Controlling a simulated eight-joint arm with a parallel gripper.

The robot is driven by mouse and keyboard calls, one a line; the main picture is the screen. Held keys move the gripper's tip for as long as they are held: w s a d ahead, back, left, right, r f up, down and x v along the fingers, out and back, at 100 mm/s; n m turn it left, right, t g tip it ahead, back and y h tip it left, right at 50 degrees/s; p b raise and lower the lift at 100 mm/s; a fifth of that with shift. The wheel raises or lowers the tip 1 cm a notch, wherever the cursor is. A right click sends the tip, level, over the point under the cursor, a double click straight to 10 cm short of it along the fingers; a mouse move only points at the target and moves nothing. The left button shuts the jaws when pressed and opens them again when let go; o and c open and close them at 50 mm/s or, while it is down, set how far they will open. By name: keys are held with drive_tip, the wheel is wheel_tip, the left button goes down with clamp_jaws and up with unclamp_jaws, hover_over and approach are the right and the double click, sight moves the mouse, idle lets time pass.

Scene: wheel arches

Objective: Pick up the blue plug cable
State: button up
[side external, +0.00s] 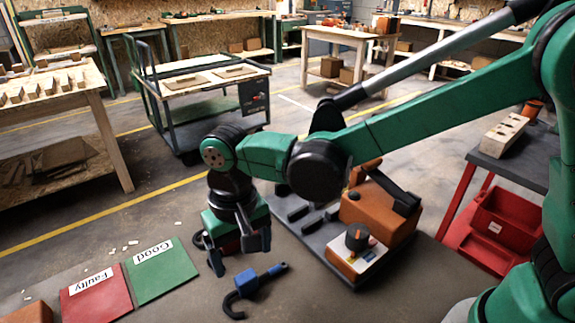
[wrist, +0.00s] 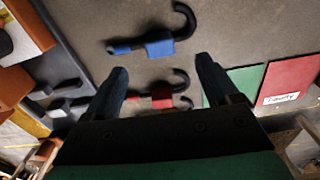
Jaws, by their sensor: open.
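The blue plug cable (side external: 262,279) lies on the grey table, with a blue plug body and a black curled cord. It also shows at the top of the wrist view (wrist: 155,46), beyond my fingertips. My gripper (side external: 240,254) is open and empty, pointing down, behind and left of the blue plug cable in the side view. A red plug cable (wrist: 162,97) lies on the table and shows between my open fingers in the wrist view. In the side view it is mostly hidden behind my gripper.
A red "Faulty" mat (side external: 97,296) and a green "Good" mat (side external: 160,270) lie to the left. An orange box with a dial (side external: 350,262) and a dark grey base plate (side external: 310,236) stand right of the cables.

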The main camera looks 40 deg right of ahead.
sight(246, 277)
drive_tip(key=shift+f, duration=2.7)
drive_tip(key=shift+c, duration=0.2)
clamp_jaws()
drive_tip(key=shift+r, duration=0.1)
